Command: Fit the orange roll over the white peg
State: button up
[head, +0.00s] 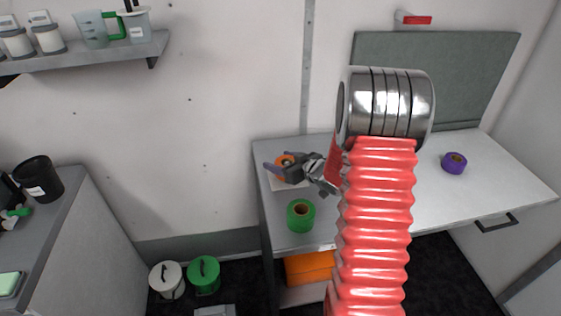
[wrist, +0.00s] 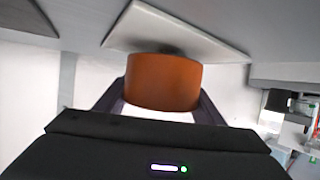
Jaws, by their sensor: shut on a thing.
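My gripper (head: 281,168) is shut on the orange roll (head: 284,160), over the left end of the white table. In the wrist view the orange roll (wrist: 163,82) sits between the two dark fingers. A white square plate (head: 289,184) lies under the roll, and it also shows in the wrist view (wrist: 178,34). A dark shadow falls on the plate where it meets the roll in the picture. I cannot tell whether the roll touches the plate. The white peg cannot be made out; the roll and gripper may hide it.
A green roll (head: 301,215) stands near the table's front left edge. A purple roll (head: 454,162) lies on the right of the white table (head: 490,190). A grey panel (head: 460,70) leans at the back. The table between my arm and the purple roll looks clear.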

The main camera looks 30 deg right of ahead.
jog(key=shift+f, duration=0.45)
jog(key=o, duration=0.8)
jog(key=shift+v, duration=5.5)
